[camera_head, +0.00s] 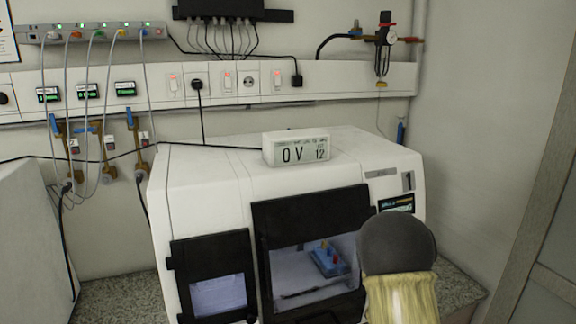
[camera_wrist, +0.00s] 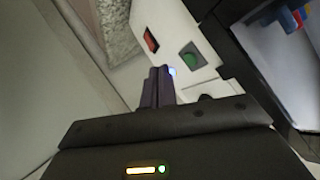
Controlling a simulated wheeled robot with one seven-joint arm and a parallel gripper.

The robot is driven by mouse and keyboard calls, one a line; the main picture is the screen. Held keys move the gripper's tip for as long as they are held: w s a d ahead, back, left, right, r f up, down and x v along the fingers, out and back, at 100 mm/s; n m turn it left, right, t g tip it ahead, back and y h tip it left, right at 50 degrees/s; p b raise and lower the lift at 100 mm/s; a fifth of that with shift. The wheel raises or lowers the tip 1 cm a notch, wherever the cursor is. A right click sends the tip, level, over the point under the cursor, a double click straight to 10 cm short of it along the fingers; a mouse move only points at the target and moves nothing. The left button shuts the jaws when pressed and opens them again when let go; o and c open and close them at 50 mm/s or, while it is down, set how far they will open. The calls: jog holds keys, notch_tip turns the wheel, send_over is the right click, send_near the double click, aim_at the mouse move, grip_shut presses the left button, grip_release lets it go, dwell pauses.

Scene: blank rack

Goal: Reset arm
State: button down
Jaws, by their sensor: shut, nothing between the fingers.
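My gripper (camera_wrist: 160,72) shows in the wrist view. Its dark fingers are together with nothing between them. They point at the white front panel of a machine, near a green button (camera_wrist: 192,60) and a red switch (camera_wrist: 151,40). A small blue-white light shows beside the fingertips. I cannot tell whether they touch the panel. In the head view my arm covers the lower right front of the white machine (camera_head: 215,190), and my fingers are hidden there.
The machine has a black-framed window (camera_head: 310,212); a blue rack (camera_head: 328,260) with red and yellow pieces shows behind it. A display box (camera_head: 296,147) stands on top. Cables and valves line the back wall. A grey wall (camera_head: 490,130) rises at right.

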jog(key=s+a+r+n+g+y, duration=0.2)
jog(key=s+a+r+n+g, duration=0.1)
jog(key=s, duration=0.8)
jog(key=s+a+r+n+g+y, duration=0.3)
jog(key=s+a+n+g, duration=0.3)
jog(key=s+a, duration=0.3)
jog(key=shift+s+r+n+p, duration=0.2)
jog(key=shift+s+n+p, duration=0.1)
jog(key=shift+s+n, duration=0.55)
jog(key=shift+s, duration=0.15)
dwell(2.8)
